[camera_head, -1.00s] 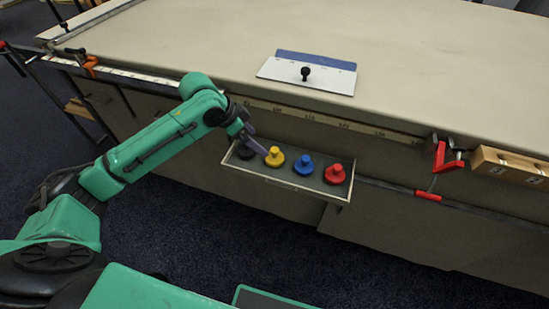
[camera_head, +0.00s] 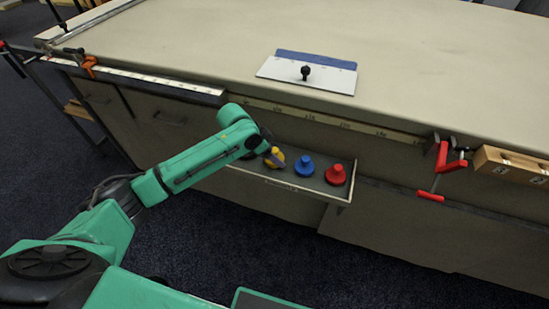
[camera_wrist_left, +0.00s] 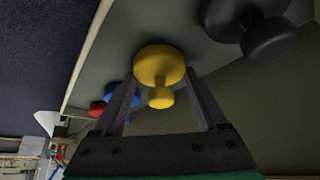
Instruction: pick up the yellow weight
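The yellow weight (camera_head: 276,157) stands in the open drawer tray (camera_head: 318,191) on the table's front. In the left wrist view the yellow weight (camera_wrist_left: 160,67) shows its wide base and narrow knob, with the knob between the two fingers. My left gripper (camera_head: 272,158) is at the weight. In the wrist view the left gripper (camera_wrist_left: 160,88) has its fingers spread on either side of the knob, with visible gaps. My right gripper is not in any view.
The blue weight (camera_head: 304,166) and red weight (camera_head: 336,174) stand to the right in the tray. A black weight (camera_wrist_left: 250,25) is close by in the wrist view. Red clamps (camera_head: 446,160) and a wooden block (camera_head: 510,167) are at the table edge further right.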

